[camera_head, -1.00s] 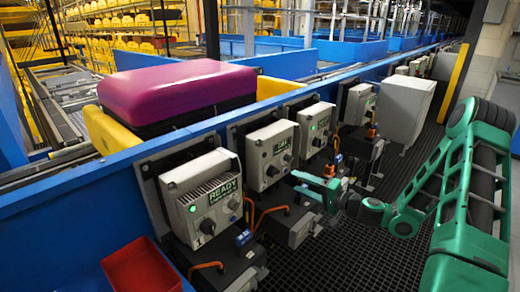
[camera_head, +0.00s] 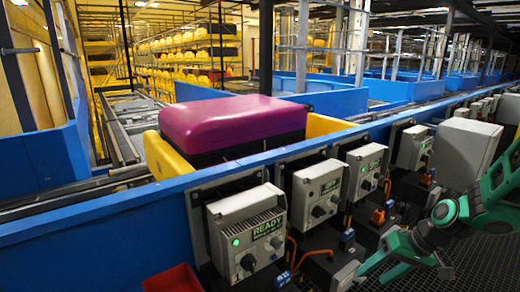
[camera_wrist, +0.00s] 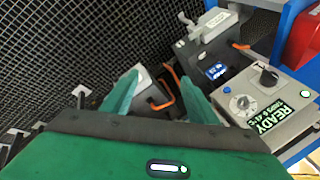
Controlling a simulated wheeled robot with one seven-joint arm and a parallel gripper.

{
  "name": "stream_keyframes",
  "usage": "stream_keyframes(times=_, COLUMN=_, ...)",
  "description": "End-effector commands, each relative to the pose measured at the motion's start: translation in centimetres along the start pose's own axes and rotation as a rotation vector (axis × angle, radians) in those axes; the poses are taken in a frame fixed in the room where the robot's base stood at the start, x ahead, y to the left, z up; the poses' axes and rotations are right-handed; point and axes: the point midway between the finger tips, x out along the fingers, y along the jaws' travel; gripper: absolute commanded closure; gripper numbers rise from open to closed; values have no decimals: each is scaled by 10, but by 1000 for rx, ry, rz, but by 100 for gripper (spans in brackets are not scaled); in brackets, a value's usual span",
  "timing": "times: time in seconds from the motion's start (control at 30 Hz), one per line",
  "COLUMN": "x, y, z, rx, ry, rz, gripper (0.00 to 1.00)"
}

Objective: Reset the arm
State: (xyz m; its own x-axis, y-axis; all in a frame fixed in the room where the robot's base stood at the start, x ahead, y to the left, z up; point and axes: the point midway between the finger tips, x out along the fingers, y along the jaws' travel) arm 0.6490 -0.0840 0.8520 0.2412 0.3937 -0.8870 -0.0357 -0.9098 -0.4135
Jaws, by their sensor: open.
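My green gripper (camera_head: 408,268) is at the lower right in the head view, in front of the row of control boxes and above the dark grating. Its two green fingers are spread apart with nothing between them. In the wrist view my gripper (camera_wrist: 160,88) also shows open and empty, its fingers over grey machine parts and an orange cable (camera_wrist: 162,92). The nearest control box (camera_head: 248,230) has a lit READY display. It also shows at the right of the wrist view (camera_wrist: 245,102), apart from the fingers.
Several control boxes line the blue conveyor wall (camera_head: 90,225). A purple-topped case (camera_head: 235,122) sits on the conveyor beside a yellow panel (camera_head: 165,160). A red bin (camera_head: 172,279) is at the lower left. The dark grating (camera_head: 485,265) has open space.

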Motion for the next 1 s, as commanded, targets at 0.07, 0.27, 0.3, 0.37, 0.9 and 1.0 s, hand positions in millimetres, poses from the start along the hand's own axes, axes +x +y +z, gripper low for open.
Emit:
stream_keyframes(times=0.07, x=-21, y=6, z=13, rx=9, ry=-22, rz=74, gripper=46)
stream_keyframes(times=0.27, x=-74, y=26, z=53, rx=84, ry=-75, rz=242, gripper=46)
stream_keyframes(times=0.3, x=-85, y=28, z=62, rx=103, ry=-83, rz=270, gripper=46)
stream_keyframes(times=0.37, x=-102, y=32, z=75, rx=138, ry=-90, rz=311, gripper=46)
stream_keyframes(times=0.9, x=-196, y=39, z=183, rx=449, ry=-116, rz=463, gripper=46)
stream_keyframes(times=1.0, x=-199, y=38, z=187, rx=461, ry=-117, rz=464, gripper=46)
